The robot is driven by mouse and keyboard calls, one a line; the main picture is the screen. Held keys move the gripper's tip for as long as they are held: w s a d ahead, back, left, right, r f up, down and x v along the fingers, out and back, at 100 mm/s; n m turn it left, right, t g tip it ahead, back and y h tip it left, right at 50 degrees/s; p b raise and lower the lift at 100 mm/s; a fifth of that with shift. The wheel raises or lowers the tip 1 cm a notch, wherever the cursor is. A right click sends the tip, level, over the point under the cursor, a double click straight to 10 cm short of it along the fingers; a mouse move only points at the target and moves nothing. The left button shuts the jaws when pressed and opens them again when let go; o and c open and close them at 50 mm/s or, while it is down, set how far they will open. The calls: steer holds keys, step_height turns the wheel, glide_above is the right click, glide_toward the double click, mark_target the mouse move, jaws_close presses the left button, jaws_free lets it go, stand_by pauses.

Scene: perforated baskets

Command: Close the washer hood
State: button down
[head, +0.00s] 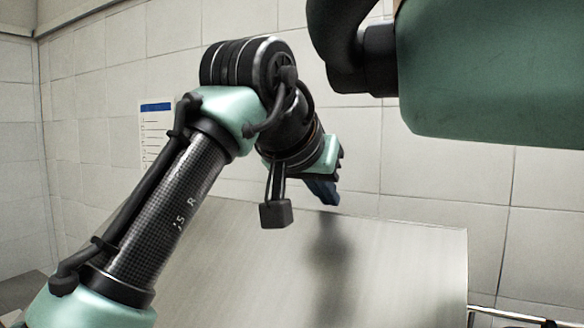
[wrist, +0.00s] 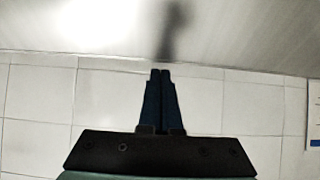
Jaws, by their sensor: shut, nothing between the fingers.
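The washer hood, a large brushed-metal box (head: 400,265), fills the lower middle of the head view. Its flat front face shows a dark blurred reflection of my arm. In the wrist view its metal surface (wrist: 240,35) spans the top of the picture. My gripper (head: 328,197) is at the hood's top edge in the head view, with its dark blue fingers pointing down. In the wrist view the fingers (wrist: 161,72) are together and empty, with their tips close to the hood's edge. I cannot tell whether they touch it. The hood's underside and the washer below are hidden.
A tiled wall (head: 450,180) stands behind the hood. A paper notice with a blue band (head: 156,125) hangs on it at the left. A metal rail (head: 510,317) runs at the lower right, beside the hood.

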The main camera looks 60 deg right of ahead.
steer(key=shift+s+a+f, duration=0.1)
steer(key=shift+a+f, duration=0.3)
steer(key=shift+a, duration=0.35)
steer(key=shift+f, duration=0.1)
